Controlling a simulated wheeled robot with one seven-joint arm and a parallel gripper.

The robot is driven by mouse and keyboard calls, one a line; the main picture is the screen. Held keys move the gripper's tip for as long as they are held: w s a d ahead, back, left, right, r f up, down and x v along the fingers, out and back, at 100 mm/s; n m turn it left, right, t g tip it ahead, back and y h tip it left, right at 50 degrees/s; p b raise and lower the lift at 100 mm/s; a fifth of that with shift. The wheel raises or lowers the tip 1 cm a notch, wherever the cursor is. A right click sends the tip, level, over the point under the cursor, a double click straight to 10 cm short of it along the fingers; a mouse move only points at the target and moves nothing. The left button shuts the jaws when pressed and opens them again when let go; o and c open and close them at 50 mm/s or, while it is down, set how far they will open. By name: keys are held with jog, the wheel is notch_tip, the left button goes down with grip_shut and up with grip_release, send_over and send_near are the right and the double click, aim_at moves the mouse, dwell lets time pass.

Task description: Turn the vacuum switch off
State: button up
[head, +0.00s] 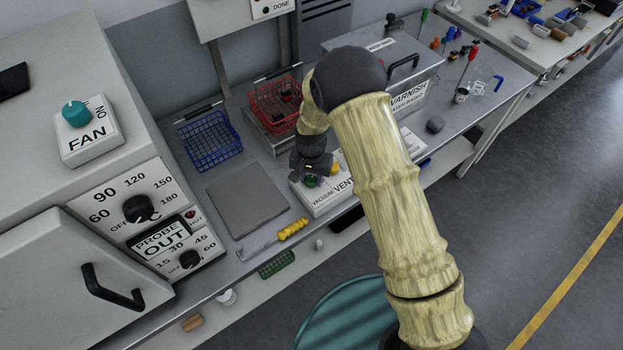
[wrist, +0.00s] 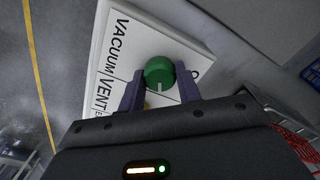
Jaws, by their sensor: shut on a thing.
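The vacuum switch is a round green knob (head: 310,181) on a white box (head: 323,203) labelled VACUUM and VENT. In the wrist view the green knob (wrist: 159,70) has a pale pointer line that points toward my gripper's body. My gripper (head: 313,171) is over the box in the head view. In the wrist view my gripper (wrist: 160,86) has one finger on each side of the knob and is shut on it. The white label face (wrist: 130,55) shows behind it; lettering right of the knob is mostly hidden by a finger. A small yellow part shows between the fingers.
A grey mat (head: 248,198), a blue wire basket (head: 210,140) and a red wire basket (head: 275,103) lie near the box. A yellow-handled tool (head: 292,229) lies at the bench's front edge. The varnish bath (head: 400,75) stands behind my arm.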

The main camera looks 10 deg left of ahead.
aim_at(311, 178)
jog(key=n+b, duration=0.2)
jog(key=n, duration=0.4)
jog(key=n+b, duration=0.1)
jog(key=n, duration=0.5)
jog(key=shift+r+n, duration=0.1)
jog(key=shift+n, duration=0.3)
jog(key=o, duration=1)
jog(key=shift+c, duration=0.2)
notch_tip(311, 178, up, 17)
jog(key=b, duration=0.2)
jog(key=shift+r+b, duration=0.15)
jog(key=shift+b, duration=0.2)
